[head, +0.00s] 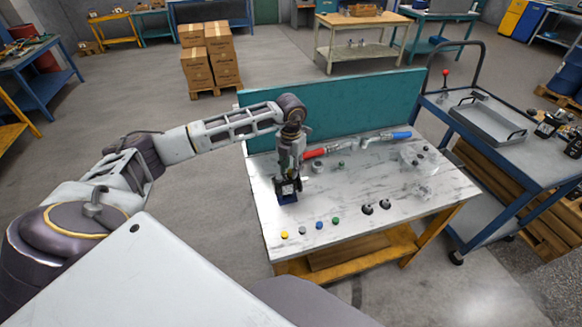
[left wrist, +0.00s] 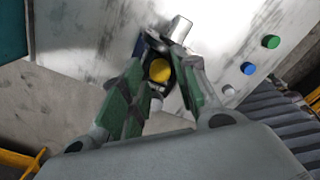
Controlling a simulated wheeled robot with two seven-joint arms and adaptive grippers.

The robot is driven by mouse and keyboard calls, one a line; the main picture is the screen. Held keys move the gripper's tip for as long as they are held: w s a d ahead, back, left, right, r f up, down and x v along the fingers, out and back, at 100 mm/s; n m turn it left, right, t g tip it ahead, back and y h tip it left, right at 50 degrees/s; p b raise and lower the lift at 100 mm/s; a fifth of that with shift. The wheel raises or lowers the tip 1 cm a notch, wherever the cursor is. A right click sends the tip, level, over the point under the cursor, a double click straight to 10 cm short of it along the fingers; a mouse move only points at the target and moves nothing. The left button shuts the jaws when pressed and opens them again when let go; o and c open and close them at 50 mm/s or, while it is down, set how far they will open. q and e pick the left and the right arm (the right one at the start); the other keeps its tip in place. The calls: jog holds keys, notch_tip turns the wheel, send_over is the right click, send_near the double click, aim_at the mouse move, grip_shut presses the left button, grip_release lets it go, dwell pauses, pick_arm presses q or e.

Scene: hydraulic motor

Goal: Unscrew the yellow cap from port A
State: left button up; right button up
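The hydraulic motor (head: 287,191) is a dark block with blue parts, standing near the left end of the white worktable. My left gripper (head: 290,168) is right above it, pointing down, and hides its top. In the left wrist view a yellow cap (left wrist: 160,70) sits on the motor between the tips of my left gripper (left wrist: 160,76). The fingers are parted, one on each side of the cap; they look slightly clear of it, though contact is hard to judge. I cannot read a port label. My right gripper is not in view.
A row of small caps lies along the table's front: another yellow one (head: 284,234), a white one (head: 302,230), a blue one (head: 319,225) and a green one (head: 336,220). Red-handled (head: 315,153) and blue-handled (head: 400,135) tools lie behind, before a teal panel (head: 350,100).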

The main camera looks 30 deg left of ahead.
pick_arm(q)
jog(key=shift+m+b, duration=1.1)
jog(key=shift+m, duration=1.5)
jog(key=shift+m+b, duration=0.85)
jog(key=shift+m, duration=1.75)
jog(key=shift+c, duration=0.2)
grip_shut()
jog(key=shift+n, duration=0.3)
